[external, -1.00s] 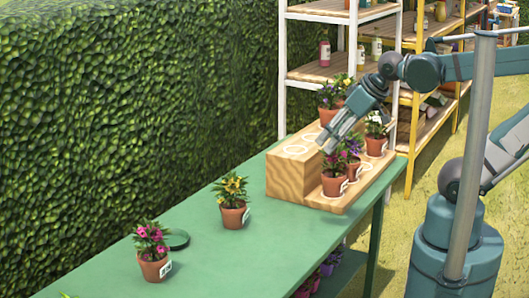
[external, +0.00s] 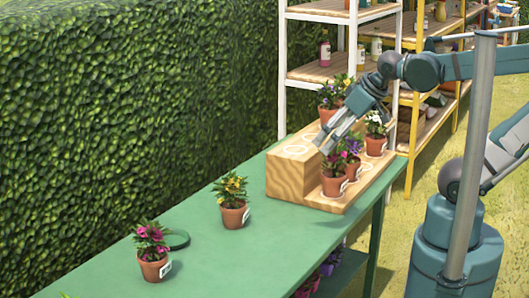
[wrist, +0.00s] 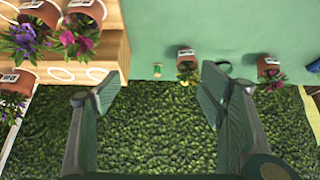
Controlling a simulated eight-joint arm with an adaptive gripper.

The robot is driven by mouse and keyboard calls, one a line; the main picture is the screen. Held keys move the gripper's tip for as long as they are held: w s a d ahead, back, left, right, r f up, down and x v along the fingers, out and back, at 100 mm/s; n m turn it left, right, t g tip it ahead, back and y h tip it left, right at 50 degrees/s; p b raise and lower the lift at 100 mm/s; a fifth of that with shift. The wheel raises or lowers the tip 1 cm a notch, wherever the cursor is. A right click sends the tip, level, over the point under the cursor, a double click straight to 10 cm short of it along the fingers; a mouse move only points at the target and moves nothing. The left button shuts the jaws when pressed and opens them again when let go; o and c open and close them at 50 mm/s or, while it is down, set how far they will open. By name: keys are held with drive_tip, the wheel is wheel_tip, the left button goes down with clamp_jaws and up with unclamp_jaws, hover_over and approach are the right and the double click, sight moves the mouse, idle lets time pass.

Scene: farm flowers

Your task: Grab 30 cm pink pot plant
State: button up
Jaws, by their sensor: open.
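One pink-flowered plant in a terracotta pot (external: 153,267) with a white tag stands on the green table at the near left; it shows at the right of the wrist view (wrist: 269,66). Another pink-flowered pot (external: 334,186) stands on the lower step of the wooden stand, at the upper left in the wrist view (wrist: 88,14). The tag writing is too small to read. My gripper (external: 323,145) is just above the stand, close over the stand's pink plant. In the wrist view my gripper (wrist: 160,96) is open, with nothing between its fingers.
A yellow-flowered pot (external: 234,215) stands mid-table, with a dark green disc (external: 179,240) nearby. Purple, white and mixed-flower pots crowd the wooden stand (external: 290,180). A hedge (external: 130,110) lines the table's far side; shelves stand behind.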

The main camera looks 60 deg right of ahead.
drive_tip(key=w+a+r+n+g+p, duration=0.35)
drive_tip(key=w+a+n, duration=0.45)
drive_tip(key=w+a, duration=0.85)
drive_tip(key=n+g+h+p, duration=0.2)
drive_tip(key=n+g+p, duration=0.1)
drive_tip(key=n, duration=0.8)
hover_over(153, 264)
drive_tip(key=w+d, duration=0.3)
drive_tip(key=f, duration=2)
drive_tip(key=shift+a+f, duration=0.15)
drive_tip(key=shift+a, duration=0.1)
drive_tip(key=shift+a+f, duration=0.45)
